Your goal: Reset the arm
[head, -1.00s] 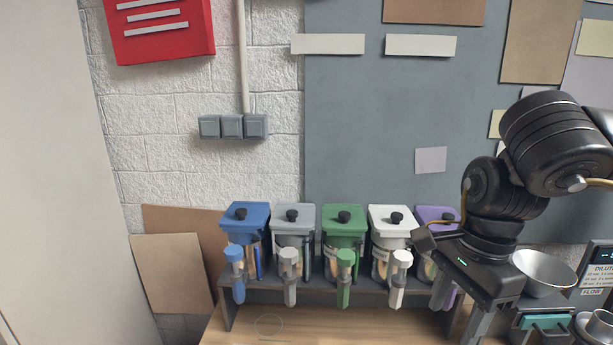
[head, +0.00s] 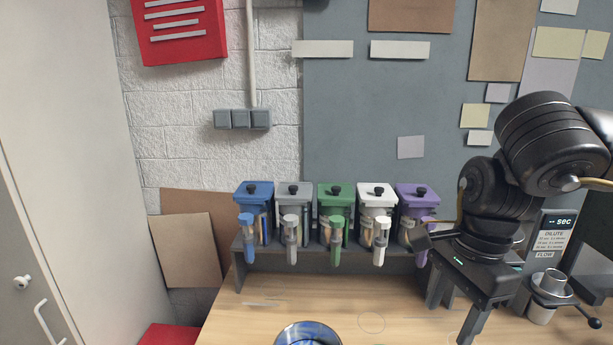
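My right arm comes in from the right. Its gripper (head: 456,305) points down over the right side of the table, with two fingers spread apart and nothing seen between them. It is in front of the purple-lidded dispenser (head: 416,195) and partly covers it. My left gripper is out of view.
A rack (head: 300,262) holds dispensers with blue (head: 254,193), grey (head: 294,193), green (head: 336,194) and white (head: 377,195) lids. A metal bowl (head: 308,333) with something blue inside is cut off at the bottom edge. A metal cup (head: 550,285) stands at right.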

